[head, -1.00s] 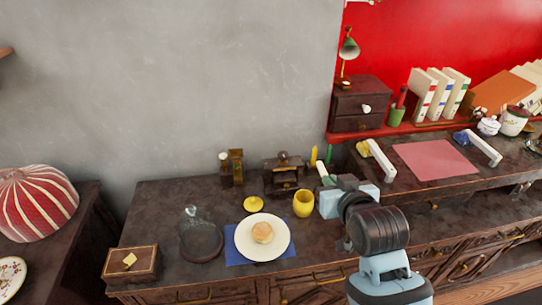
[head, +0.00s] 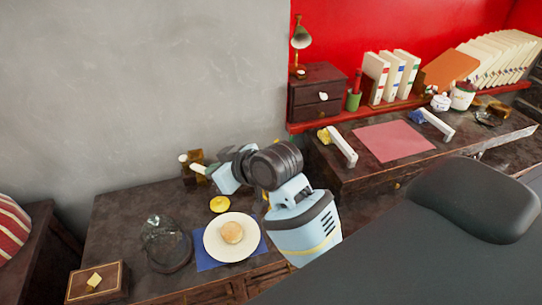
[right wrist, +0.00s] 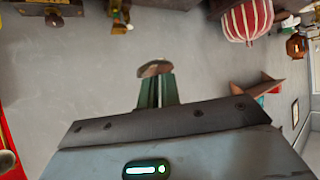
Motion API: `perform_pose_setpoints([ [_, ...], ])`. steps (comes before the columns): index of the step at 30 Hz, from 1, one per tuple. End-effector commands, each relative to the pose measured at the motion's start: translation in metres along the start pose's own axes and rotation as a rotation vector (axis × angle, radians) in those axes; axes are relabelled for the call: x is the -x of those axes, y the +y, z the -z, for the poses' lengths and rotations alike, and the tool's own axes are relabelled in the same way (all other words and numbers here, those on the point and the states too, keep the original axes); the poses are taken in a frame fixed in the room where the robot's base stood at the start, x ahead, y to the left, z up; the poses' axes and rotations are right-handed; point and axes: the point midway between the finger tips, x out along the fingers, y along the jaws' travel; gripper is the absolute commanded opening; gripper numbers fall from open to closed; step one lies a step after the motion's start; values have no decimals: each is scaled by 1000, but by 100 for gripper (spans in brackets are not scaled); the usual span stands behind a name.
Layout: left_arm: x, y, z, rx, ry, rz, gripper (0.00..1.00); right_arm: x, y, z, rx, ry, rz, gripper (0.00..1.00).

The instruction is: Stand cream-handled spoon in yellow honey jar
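My right gripper (head: 207,172) reaches in from the right, above the back of the dark sideboard. Its green fingers (right wrist: 158,90) look close together in the right wrist view, with a pale brownish rounded end at their tips. I cannot tell whether that end is part of a held thing. The yellow honey jar is almost wholly hidden behind my right arm; only a yellow sliver (head: 265,196) shows. A yellow lid (head: 219,204) lies left of the arm. I cannot make out the cream-handled spoon for certain. My left gripper is not in view.
A white plate (head: 211,250) with a bun lies on a blue napkin (head: 205,263). A glass dome (head: 166,243) and a wooden box (head: 98,283) stand to its left. Small brown items (head: 190,175) stand close to my gripper. A raised shelf is at right.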

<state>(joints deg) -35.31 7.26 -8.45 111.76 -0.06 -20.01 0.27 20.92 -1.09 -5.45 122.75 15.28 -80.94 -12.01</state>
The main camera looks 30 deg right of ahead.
Motion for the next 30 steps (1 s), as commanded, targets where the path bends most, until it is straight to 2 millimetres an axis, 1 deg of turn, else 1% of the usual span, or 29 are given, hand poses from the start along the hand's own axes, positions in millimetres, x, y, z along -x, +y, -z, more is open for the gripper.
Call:
perform_pose_setpoints([
  [1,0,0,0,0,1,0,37,-9,-5,6,56,-45,75,0],
  [3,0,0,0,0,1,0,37,-19,-13,9,144,-114,192,0],
  [7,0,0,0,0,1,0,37,-35,-23,7,326,-243,391,0],
  [12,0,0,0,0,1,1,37,-50,-26,0,579,-380,600,0],
  [15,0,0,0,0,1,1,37,-57,-24,-5,746,-453,707,0],
  [19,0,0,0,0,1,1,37,-66,-15,-15,1002,-542,834,0],
  [23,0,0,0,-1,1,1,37,-72,-1,-27,1261,-603,924,0],
  [29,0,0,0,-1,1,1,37,-78,33,-45,1657,-653,989,0],
  [30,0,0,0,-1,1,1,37,-77,44,-50,1743,-657,986,0],
])
